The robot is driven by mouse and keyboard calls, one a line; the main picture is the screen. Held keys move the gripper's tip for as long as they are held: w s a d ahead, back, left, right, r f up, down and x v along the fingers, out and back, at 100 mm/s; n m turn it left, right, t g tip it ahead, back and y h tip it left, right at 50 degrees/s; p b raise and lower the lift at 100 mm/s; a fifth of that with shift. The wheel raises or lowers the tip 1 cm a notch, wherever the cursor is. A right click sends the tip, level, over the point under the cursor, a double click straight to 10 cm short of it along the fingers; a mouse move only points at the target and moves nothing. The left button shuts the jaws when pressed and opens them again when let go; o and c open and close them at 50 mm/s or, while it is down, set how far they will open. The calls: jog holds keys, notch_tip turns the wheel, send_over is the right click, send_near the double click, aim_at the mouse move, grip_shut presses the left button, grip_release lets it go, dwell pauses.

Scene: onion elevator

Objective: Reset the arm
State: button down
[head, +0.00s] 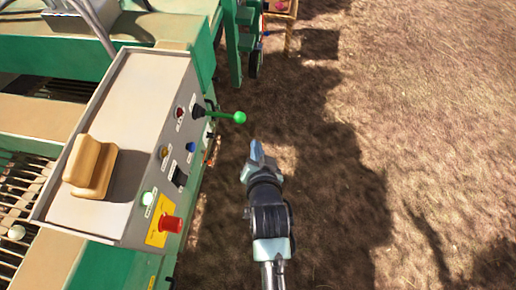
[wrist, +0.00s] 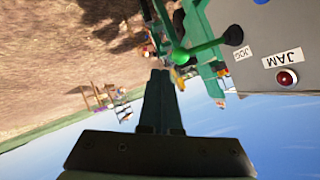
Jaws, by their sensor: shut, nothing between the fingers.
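My gripper (head: 257,150) is shut and empty in the head view, held over bare ground to the right of the grey control box (head: 150,85). In the wrist view its dark fingers (wrist: 160,76) are together, with nothing between them. A lever with a green ball knob (head: 239,117) sticks out from the box's right side, a little beyond and left of my fingertips. The lever also shows in the wrist view (wrist: 181,56), close past the fingertips. From these views I cannot tell the exact gap, but the fingers appear apart from the knob.
A small wooden stand (head: 281,12) is farther off. Open dirt ground (head: 420,130) lies to the right.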

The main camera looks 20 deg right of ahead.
jog(key=shift+s+a+r, duration=0.15)
jog(key=shift+s+r, duration=0.05)
jog(key=shift+s, duration=0.25)
dwell(0.3)
jog(key=w+a+r+n+t, duration=0.2)
jog(key=w+r+t, duration=0.1)
jog(key=r, duration=0.9)
jog(key=w+a+r+n+t, duration=0.15)
jog(key=w+r, duration=0.25)
jog(key=r, duration=0.8)
jog(key=w+a+r+n+t, duration=0.1)
jog(key=w+r+n+t, duration=0.2)
jog(key=r, duration=0.8)
jog(key=s+a+r+n+t+y, duration=0.1)
jog(key=s+a+r+t, duration=0.1)
jog(key=r, duration=0.7)
jog(key=s+a+r+n+t+y, duration=0.1)
jog(key=s+a+r+t, duration=0.2)
jog(key=s+r, duration=0.3)
jog(key=s+a+r+n+t+y, duration=0.1)
jog(key=s+a+r+t, duration=0.2)
jog(key=r, duration=1)
jog(key=shift+s+a+r+y, duration=0.15)
jog(key=shift+s+a+y, duration=0.25)
jog(key=shift+s, duration=0.45)
jog(key=shift+t, duration=0.25)
